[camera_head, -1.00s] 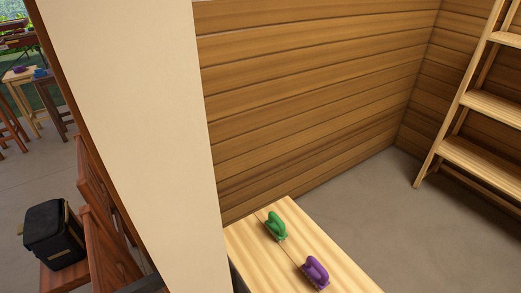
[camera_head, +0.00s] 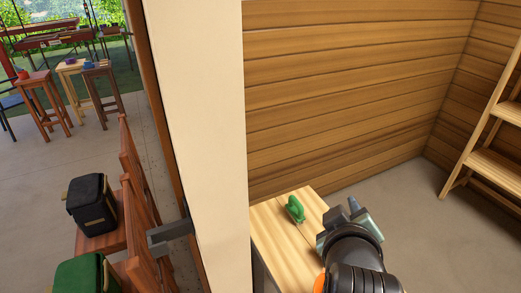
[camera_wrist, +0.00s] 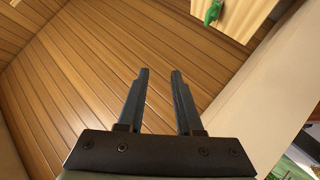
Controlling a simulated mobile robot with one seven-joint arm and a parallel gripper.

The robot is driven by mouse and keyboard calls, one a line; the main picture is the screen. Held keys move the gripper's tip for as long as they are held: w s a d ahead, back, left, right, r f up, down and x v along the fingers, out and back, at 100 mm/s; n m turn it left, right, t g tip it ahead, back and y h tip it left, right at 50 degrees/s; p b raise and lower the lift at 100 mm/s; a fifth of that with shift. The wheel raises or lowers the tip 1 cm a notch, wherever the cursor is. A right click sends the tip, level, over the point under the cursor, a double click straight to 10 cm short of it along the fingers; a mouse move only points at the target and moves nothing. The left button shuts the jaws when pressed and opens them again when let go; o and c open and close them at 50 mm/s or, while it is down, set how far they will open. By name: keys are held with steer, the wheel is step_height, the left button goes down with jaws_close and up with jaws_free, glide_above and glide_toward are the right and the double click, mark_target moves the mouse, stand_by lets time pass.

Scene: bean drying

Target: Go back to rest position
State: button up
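My gripper (camera_head: 350,207) is raised at the lower right in the head view, in front of the small wooden table. In the wrist view my gripper (camera_wrist: 158,72) shows two dark fingers apart with nothing between them, the plank wall behind. A green-handled tool (camera_head: 295,209) lies on the table (camera_head: 270,238); it also shows at the top of the wrist view (camera_wrist: 213,12). The purple tool is not visible now; my arm covers that part of the table.
A pale wall end (camera_head: 200,130) stands left of the table, with a metal handle (camera_head: 170,231) beside it. A wooden ladder shelf (camera_head: 480,160) stands at the right. Floor between table and shelf is clear.

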steer(key=w+a+r+m+t+b, duration=0.15)
steer(key=a+r+t, duration=0.35)
steer(key=r, duration=0.8)
steer(key=s+a+r+m+t+y, duration=0.1)
steer(key=s+a+r+t, duration=0.2)
steer(key=r, duration=0.4)
steer(key=s+a+r+m+t+y+b, duration=0.1)
steer(key=s+a+r+t, duration=0.3)
steer(key=r, duration=0.4)
steer(key=s+a+r+m+t+y, duration=0.1)
steer(key=s+a+r+t+y, duration=0.1)
steer(key=r, duration=0.6)
steer(key=shift+s+a+t, duration=0.7)
steer(key=shift+s+a, duration=0.4)
steer(key=shift+a, duration=0.15)
steer(key=shift+m, duration=0.25)
